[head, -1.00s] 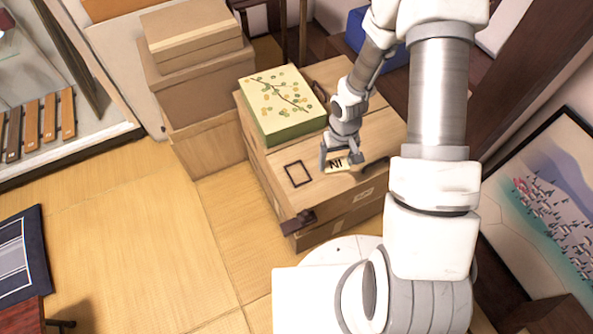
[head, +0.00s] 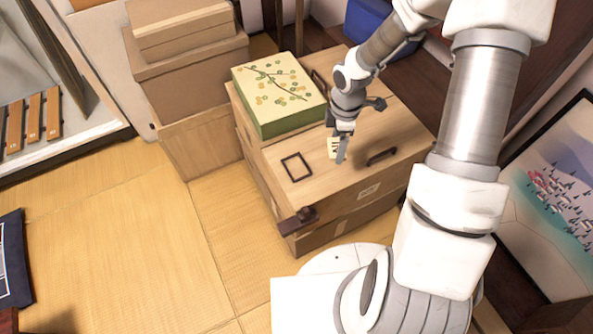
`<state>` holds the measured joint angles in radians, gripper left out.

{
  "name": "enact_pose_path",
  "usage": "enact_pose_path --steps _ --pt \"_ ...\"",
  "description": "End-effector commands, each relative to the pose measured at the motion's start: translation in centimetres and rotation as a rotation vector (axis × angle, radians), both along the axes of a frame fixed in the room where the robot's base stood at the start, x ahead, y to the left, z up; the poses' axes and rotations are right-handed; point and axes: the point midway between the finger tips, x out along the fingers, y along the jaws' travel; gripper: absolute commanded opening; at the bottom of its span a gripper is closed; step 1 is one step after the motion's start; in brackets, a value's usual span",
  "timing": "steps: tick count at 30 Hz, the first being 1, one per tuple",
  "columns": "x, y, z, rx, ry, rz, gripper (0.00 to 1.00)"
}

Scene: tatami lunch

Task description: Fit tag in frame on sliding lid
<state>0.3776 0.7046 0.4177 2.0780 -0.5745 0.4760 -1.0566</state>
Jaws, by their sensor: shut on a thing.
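The sliding lid (head: 345,183) is the pale wooden top of a chest, with a dark handle at its right. The frame (head: 297,167) is a thin dark rectangle on the lid's left part, and bare wood shows inside it. The tag (head: 332,146) is a small cream piece with dark marks, to the right of the frame. My gripper (head: 338,150) is shut on the tag and holds it over the lid. The fingers partly hide the tag, and its height above the lid is hard to tell.
A green box with a branch pattern (head: 278,85) sits on the lid behind the frame. A dark handle (head: 381,155) stands up from the lid's right part. A dark block (head: 297,220) juts from the chest's front left corner. Stacked cartons (head: 190,60) stand at the left.

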Motion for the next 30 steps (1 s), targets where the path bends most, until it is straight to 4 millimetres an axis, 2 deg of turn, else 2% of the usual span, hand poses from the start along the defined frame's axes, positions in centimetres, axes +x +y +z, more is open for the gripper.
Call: enact_pose_path --steps 1,9,16,19,30 --pt "0.2 -0.2 -0.7 -0.002 -0.003 0.060 0.25" --pt "0.7 -0.7 -1.0 -0.011 -0.008 0.350 0.25" --pt "1.0 -0.3 -1.3 -0.012 -0.009 0.441 0.25" --pt "1.4 1.2 -2.4 -0.012 -0.008 0.449 0.25" --pt "3.4 8.9 -7.2 -0.012 -0.008 0.444 0.25"
